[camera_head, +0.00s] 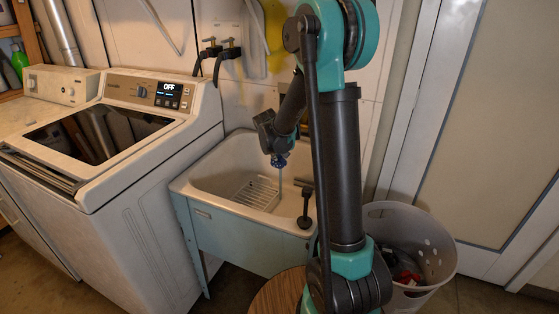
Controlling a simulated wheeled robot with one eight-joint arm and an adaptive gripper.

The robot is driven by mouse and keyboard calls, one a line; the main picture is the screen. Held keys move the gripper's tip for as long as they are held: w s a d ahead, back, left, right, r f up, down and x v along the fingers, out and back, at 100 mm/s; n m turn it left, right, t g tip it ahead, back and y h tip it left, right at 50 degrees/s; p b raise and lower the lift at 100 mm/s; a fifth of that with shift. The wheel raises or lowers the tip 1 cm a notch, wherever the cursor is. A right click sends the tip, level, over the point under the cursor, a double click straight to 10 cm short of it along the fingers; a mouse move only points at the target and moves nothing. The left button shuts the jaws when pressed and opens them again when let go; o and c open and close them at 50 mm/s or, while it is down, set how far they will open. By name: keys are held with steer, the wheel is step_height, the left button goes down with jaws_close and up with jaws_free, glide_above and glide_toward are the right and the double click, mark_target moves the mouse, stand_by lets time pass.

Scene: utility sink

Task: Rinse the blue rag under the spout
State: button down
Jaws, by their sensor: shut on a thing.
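The blue rag (279,161) is a small dark blue bunch above the basin of the utility sink (208,179). My gripper (277,152) is shut on the rag and holds it over the sink, clear of the basin floor. A thin pale vertical streak, which looks like running water, shows just below the rag. The spout cannot be made out; my gripper and arm cover that part of the sink. The fingertips are small and dark in this view.
A white slotted rack (257,193) lies in the basin. A dark upright thing (305,206) stands at the sink's front right. A washing machine (128,190) is close on the left, and a white laundry basket (437,250) on the right. Wall taps (221,50) are behind.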

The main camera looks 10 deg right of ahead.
steer(key=s+a, duration=0.6)
steer(key=s, duration=0.3)
steer(key=shift+s, duration=0.25)
steer(key=shift+a, duration=0.1)
stand_by(0.3)
